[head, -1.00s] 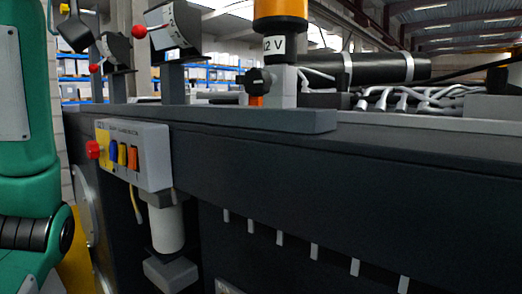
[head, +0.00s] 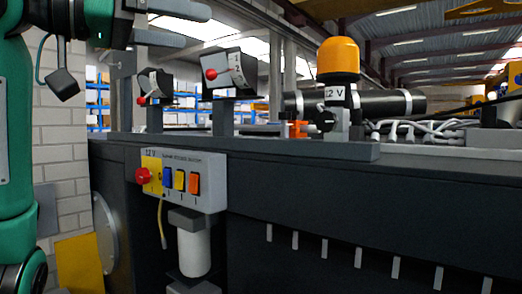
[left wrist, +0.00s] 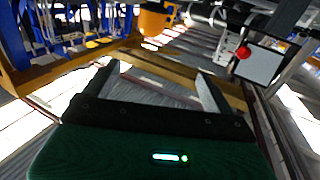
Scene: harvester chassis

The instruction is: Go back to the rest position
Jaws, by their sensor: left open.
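My left gripper (head: 197,27) is at the top left of the head view, with its two grey fingers apart and nothing between them. It is raised above the chassis (head: 300,185), clear of it. In the left wrist view the same gripper (left wrist: 158,70) shows open and empty, its fingers spread over blurred floor and yellow framing. My green left arm (head: 15,130) runs down the left edge of the head view. My right gripper is in neither view.
The chassis carries a control box (head: 186,180) with a red knob and coloured switches, an orange beacon (head: 338,59), two dark boxes with red knobs (head: 231,74), and a black cylinder (head: 375,103). A brick wall (head: 65,150) is behind the left arm.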

